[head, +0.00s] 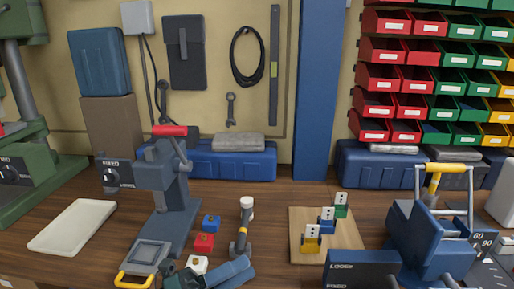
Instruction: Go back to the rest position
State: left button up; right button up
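A wooden board (350,256) to the right carries yellow (311,242), blue (326,224) and green (341,208) blocks with pale plates. I do not make out my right gripper.
A press-like device (170,205) stands left of the boxes, a blue lever device (425,240) at right. A white tray (73,226) lies at left. Bins (440,75) line the back right.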

pick_arm(q)
jog(key=a+f+n+t+y+p, duration=0.1)
jog(key=a+f+n+t+y, duration=0.4)
jog(key=n, duration=0.7)
jog(key=a+f+n+t+y, duration=0.3)
jog(key=f+n+y, duration=0.5)
jog(key=n, duration=0.3)
jog(key=s+a+f+n+g+y, duration=0.2)
jog(key=s+f+n+g, duration=0.3)
jog(key=s+f+n, duration=0.3)
notch_tip(320, 180, down, 3)
jog(key=shift+s+a+f+g+y+p, duration=0.2)
jog(key=shift+s+a+g+y+p, duration=0.15)
jog(key=shift+s+y, duration=0.6)
jog(key=shift+s+d+h, duration=0.1)
jog(key=shift+h, duration=0.15)
